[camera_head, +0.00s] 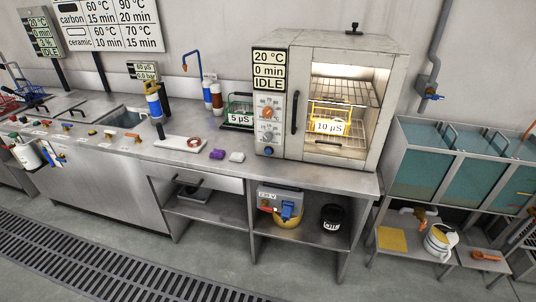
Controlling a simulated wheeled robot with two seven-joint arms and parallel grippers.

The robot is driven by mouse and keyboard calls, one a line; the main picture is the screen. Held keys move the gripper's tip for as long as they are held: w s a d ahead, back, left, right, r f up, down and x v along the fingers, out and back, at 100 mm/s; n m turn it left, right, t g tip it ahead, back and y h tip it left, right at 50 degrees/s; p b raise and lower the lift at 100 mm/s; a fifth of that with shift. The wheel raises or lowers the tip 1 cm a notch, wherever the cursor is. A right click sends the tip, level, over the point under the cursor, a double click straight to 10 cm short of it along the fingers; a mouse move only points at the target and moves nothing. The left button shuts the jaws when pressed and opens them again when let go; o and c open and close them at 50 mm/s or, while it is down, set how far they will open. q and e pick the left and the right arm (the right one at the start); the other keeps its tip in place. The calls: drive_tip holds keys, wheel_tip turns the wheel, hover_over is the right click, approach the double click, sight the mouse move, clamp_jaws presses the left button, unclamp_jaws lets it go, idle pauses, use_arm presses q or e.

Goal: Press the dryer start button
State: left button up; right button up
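The dryer (345,45) is a grey cabinet on the right of the steel bench. Its sign (269,70) reads 20 °C, 0 min, IDLE. Below the sign, the control panel has a red-orange dial (267,112), a second smaller knob (267,136) and a small blue button (269,151) at the bottom. No label marking the start button is readable. The door with its dark handle (295,112) looks shut. Through its window, a yellowish basket with a 10 µS tag (328,127) shows on the lit racks. Neither of my grippers is in view.
Left of the dryer stand a basket tagged 5 µS (239,118), a purple block (217,154) and a white block (236,157). A sink (125,118) is further left. Teal tanks (470,180) stand at right. The floor before the bench is clear, with a drain grate (90,265).

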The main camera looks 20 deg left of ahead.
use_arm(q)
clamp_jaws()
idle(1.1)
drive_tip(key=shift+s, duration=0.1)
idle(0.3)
